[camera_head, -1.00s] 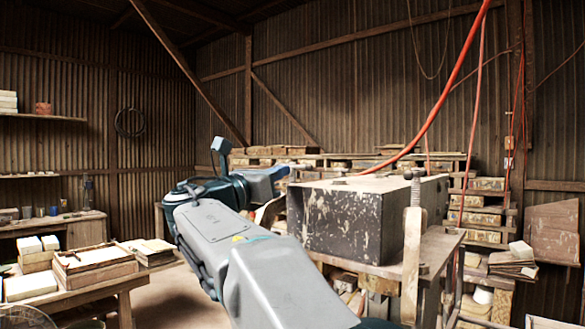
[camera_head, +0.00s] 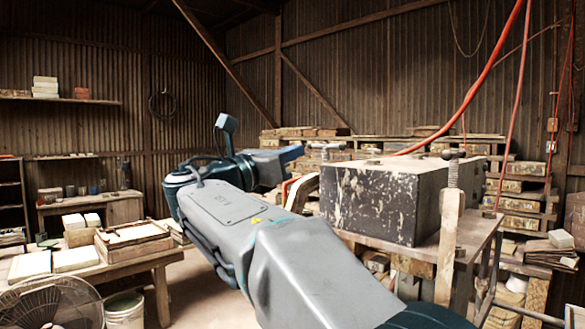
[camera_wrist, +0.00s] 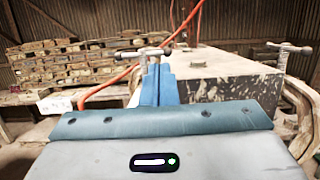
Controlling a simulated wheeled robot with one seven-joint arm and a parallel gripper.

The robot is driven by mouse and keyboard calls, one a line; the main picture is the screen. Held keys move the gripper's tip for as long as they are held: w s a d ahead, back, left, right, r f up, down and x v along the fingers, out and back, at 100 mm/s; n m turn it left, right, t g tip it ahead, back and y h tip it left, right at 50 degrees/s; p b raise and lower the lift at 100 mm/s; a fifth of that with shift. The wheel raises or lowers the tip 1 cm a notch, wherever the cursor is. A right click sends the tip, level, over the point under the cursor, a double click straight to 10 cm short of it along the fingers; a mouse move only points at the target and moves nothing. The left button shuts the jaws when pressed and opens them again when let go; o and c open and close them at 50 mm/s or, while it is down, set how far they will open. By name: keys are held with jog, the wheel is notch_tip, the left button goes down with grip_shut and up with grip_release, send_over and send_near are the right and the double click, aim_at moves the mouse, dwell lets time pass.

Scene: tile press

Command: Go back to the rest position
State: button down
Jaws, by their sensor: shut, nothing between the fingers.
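My gripper (camera_head: 297,152) reaches out in the middle of the head view, its blue fingers pointing right toward the back of the press. In the wrist view my gripper (camera_wrist: 156,66) shows its two blue fingers together, with nothing between them. A metal T-shaped clamp handle (camera_wrist: 143,53) shows just beyond the fingertips; I cannot tell whether they touch. The dark, paint-splashed press block (camera_head: 375,205) stands on a wooden stand right of my arm, and the block (camera_wrist: 232,75) is also right of the fingers in the wrist view.
A work table (camera_head: 75,276) with a wooden tray (camera_head: 133,247) and pale tiles stands at the left. A fan (camera_head: 52,305) and a bucket (camera_head: 125,309) are at the lower left. A red hose (camera_head: 490,65) hangs over the press. Pallet stacks (camera_wrist: 65,68) line the back wall.

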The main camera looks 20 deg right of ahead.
jog(key=s+d+f+m+g+y, duration=0.1)
jog(key=s+f+m+y, duration=0.2)
jog(key=f, duration=0.6)
jog(key=s+f+m+g+y, duration=0.1)
jog(key=s+f+m+y, duration=0.25)
jog(key=f, duration=0.45)
jog(key=s+d+f+m+y, duration=0.1)
jog(key=s+f+m+y, duration=0.2)
jog(key=f, duration=0.6)
jog(key=s+a+f+m+g+y, duration=0.1)
jog(key=s+a+f+m+y, duration=0.4)
jog(key=f, duration=0.4)
jog(key=s+a+f+m+g+y, duration=0.1)
jog(key=s+a+f+m+y, duration=0.3)
jog(key=s+a+f+m, duration=0.2)
notch_tip(320, 180, down, 3)
jog(key=shift+s+f+m+y+b, duration=0.1)
jog(key=shift+s+m+y+b, duration=0.3)
jog(key=shift+s+m, duration=0.55)
